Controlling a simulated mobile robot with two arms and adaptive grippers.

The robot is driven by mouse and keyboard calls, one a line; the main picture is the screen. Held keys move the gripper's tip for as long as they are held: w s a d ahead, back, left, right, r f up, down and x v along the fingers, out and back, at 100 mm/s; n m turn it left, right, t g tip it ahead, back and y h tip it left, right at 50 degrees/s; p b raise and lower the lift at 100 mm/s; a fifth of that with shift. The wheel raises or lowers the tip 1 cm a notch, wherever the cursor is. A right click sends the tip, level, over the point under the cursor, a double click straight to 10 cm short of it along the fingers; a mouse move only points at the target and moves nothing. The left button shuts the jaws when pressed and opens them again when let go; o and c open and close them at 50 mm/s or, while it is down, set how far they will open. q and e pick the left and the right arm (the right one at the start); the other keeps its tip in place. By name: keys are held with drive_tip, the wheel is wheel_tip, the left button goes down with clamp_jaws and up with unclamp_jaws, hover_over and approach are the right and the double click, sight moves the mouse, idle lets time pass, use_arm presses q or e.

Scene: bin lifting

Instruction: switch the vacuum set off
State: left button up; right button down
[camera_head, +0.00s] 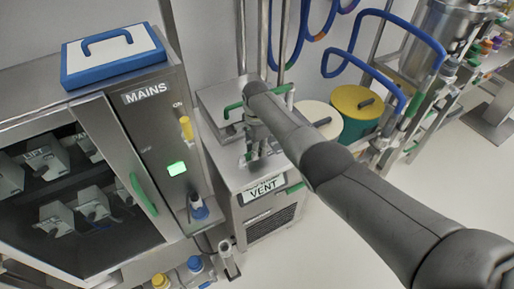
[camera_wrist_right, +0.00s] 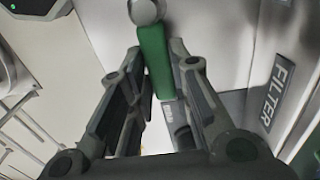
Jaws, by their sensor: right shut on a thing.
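A steel unit with a VENT label (camera_head: 264,189) stands on the floor in the middle of the head view. I cannot tell for sure that it is the vacuum set. My right gripper (camera_head: 257,147) is over its top, small and partly covered by my own arm. In the right wrist view my right gripper (camera_wrist_right: 158,60) is shut on a green lever (camera_wrist_right: 154,62), with a finger on each side of it. A round metal knob (camera_wrist_right: 145,11) sits at the lever's far end. My left gripper is in neither view.
A steel cabinet marked MAINS (camera_head: 145,92) stands left, with a lit green light (camera_head: 176,168) and a yellow switch (camera_head: 186,128). A blue-and-white lidded box (camera_head: 112,54) is on top. A yellow-lidded bin (camera_head: 356,102) stands behind my arm. Floor at lower right is clear.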

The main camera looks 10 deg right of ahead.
drive_tip(key=shift+d, duration=0.1)
drive_tip(key=c, duration=1.3)
unclamp_jaws()
drive_tip(key=shift+r, duration=0.1)
wheel_tip(320, 180, up, 12)
drive_tip(key=shift+f, duration=0.1)
